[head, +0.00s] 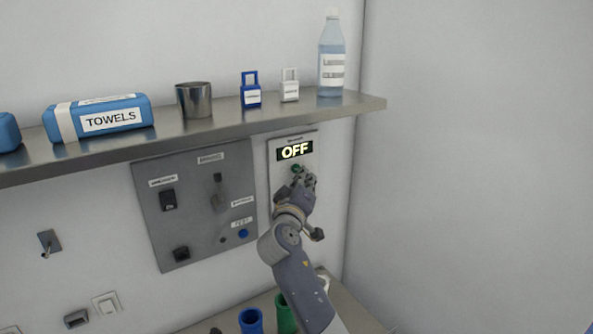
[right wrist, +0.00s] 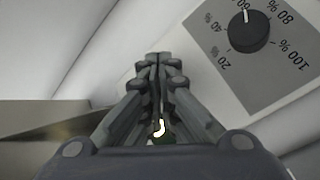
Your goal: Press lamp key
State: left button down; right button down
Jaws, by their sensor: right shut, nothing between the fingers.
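A light panel (head: 279,152) on the wall carries a display (head: 295,151) that reads OFF. Below the display is a small round green key (head: 296,168). My right gripper (head: 308,178) is shut and empty, with its fingertips close beside the green key at its lower right. I cannot tell whether they touch it. In the right wrist view the shut fingers (right wrist: 158,62) point at the panel, and part of a green key with a bright symbol (right wrist: 160,131) shows between the finger links. My left gripper is not in view.
A dial (right wrist: 249,31) with percent marks sits beside the fingers. A grey switch panel (head: 190,228) is to the left. The metal shelf (head: 215,128) above bears towels (head: 112,117), a cup (head: 194,100), two padlocks and a bottle (head: 331,60). Blue and green cylinders stand below.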

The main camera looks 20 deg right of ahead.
jog(key=shift+w+a, duration=0.1)
jog(key=shift+w, duration=0.3)
jog(key=shift+w+b, duration=0.1)
jog(key=shift+b, duration=0.25)
jog(key=shift+s, duration=0.6)
jog(key=s+d+p, duration=0.1)
jog(key=s+p, duration=0.1)
jog(key=s, duration=0.4)
dwell(0.4)
jog(key=shift+f, duration=0.1)
